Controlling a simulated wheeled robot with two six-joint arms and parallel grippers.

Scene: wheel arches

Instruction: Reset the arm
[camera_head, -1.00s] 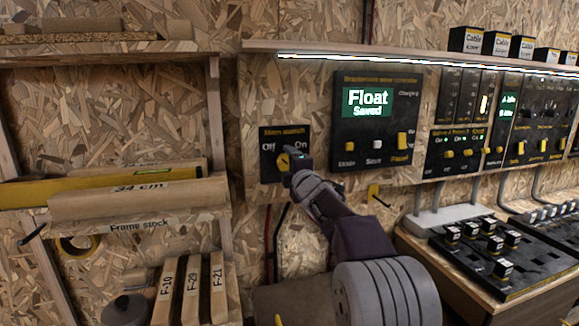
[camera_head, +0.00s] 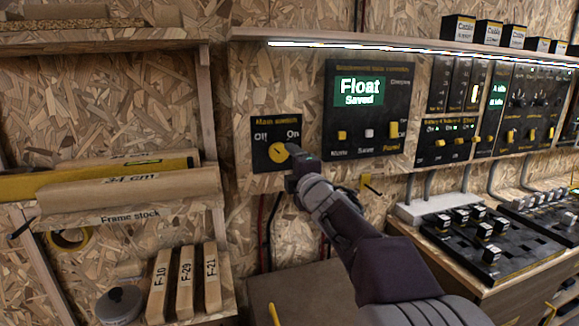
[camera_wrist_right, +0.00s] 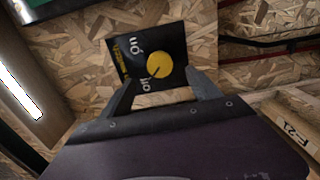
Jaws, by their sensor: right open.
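My right gripper (camera_head: 292,166) is in front of the wall panel, just right of and below the yellow knob (camera_head: 278,152) of the main switch (camera_head: 262,134). In the right wrist view the knob (camera_wrist_right: 159,71) sits between the two open fingers (camera_wrist_right: 165,92), and the fingers look empty. The knob appears apart from the fingertips. Its dark mark slants between the Off and On labels. My right arm reaches in from the bottom right. My left gripper is not in view.
A black panel (camera_head: 400,90) with a green screen reading "Float Saved" hangs right of the switch. A shelf with Frame stock (camera_head: 130,190) is at left. Wooden blocks (camera_head: 185,283) stand below it. A desk with black control boxes (camera_head: 478,245) is at right.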

